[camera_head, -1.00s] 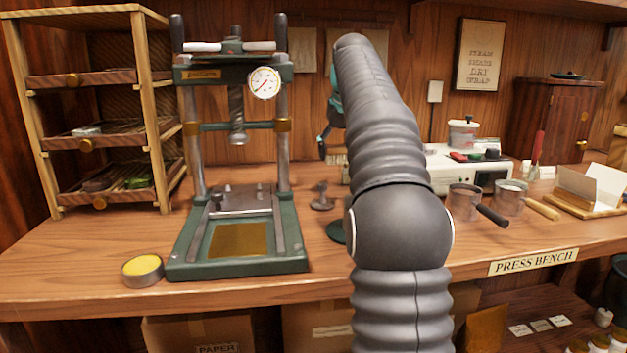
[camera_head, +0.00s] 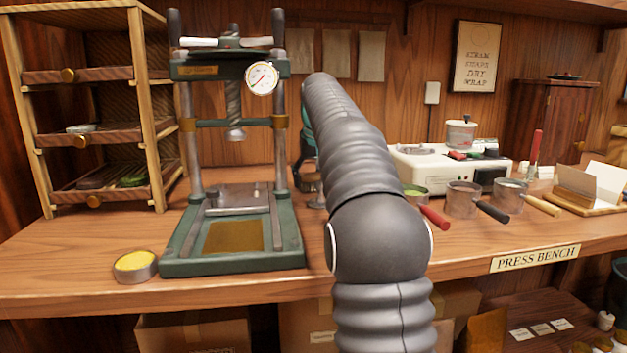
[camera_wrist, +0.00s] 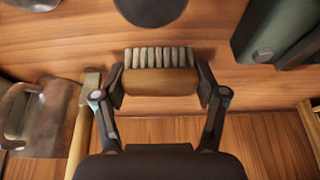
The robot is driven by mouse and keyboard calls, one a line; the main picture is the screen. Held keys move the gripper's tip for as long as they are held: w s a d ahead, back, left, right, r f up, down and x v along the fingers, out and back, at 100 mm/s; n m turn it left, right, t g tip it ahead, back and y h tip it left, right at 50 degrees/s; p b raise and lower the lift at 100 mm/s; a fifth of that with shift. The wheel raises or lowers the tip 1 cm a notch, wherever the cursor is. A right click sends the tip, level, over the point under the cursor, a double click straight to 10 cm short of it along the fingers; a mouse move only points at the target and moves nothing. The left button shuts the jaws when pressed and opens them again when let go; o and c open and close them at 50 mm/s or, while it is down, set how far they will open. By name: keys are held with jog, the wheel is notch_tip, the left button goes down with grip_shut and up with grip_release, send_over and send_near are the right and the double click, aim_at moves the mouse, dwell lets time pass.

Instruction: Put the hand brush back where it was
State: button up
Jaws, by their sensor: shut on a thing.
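The hand brush (camera_wrist: 160,82) has a wooden back and a row of pale bristles. It shows in the wrist view between the two fingers of my gripper (camera_wrist: 162,78), which is shut on it. The bench top lies behind the brush, and I cannot tell whether the brush touches it.
The green press (camera_head: 172,258) stands close by on the left. A yellow-filled tin (camera_head: 135,266) is at its front left corner. Pans, one with a red handle (camera_head: 434,217), stand right of my arm. In the wrist view a wooden stick (camera_wrist: 82,125) and metal piece (camera_wrist: 48,120) lie left.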

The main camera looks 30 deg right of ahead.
jog(key=shift+f, duration=0.15)
jog(key=o, duration=1.3)
jog(key=p+v, duration=0.2)
jog(key=v, duration=1)
jog(key=shift+p, duration=0.35)
